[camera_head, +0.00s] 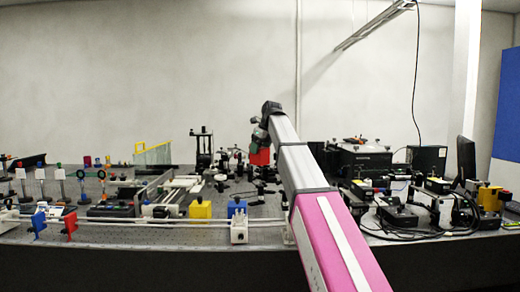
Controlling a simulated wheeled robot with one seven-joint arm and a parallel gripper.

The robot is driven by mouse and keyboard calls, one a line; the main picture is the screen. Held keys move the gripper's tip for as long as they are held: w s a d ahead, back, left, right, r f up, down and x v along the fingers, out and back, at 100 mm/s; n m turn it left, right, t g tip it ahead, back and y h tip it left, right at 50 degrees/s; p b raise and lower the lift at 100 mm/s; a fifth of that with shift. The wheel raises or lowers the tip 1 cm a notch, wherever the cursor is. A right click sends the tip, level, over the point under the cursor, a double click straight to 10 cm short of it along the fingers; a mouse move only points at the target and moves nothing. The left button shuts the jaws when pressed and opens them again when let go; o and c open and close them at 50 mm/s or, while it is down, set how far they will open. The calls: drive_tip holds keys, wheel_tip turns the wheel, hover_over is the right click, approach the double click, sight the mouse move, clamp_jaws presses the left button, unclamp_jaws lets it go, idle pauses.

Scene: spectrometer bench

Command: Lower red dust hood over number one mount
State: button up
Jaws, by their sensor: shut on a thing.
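The red dust hood (260,157) shows as a small red block at the far end of my arm, near the middle of the picture. My gripper (261,141) is just above it, shut on its top. The hood is over the back-middle part of the bench, among dark optical parts. I cannot tell how high its lower edge is, or whether it touches anything. My arm covers the area to its right. I cannot make out a number one mark on any mount; what is under the hood is hidden or too small to tell.
The dark bench (150,246) is crowded. A yellow block (200,209) and a blue block (237,208) stand at the front middle. A tall black stand (203,150) is left of the hood. Several colour-topped posts stand far left. Black boxes and cables (440,215) fill the right.

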sight(265, 151)
drive_tip(key=shift+f, duration=4.3)
idle(0.5)
drive_tip(key=o, duration=1)
drive_tip(key=v, duration=1.1)
drive_tip(key=shift+f, duration=0.1)
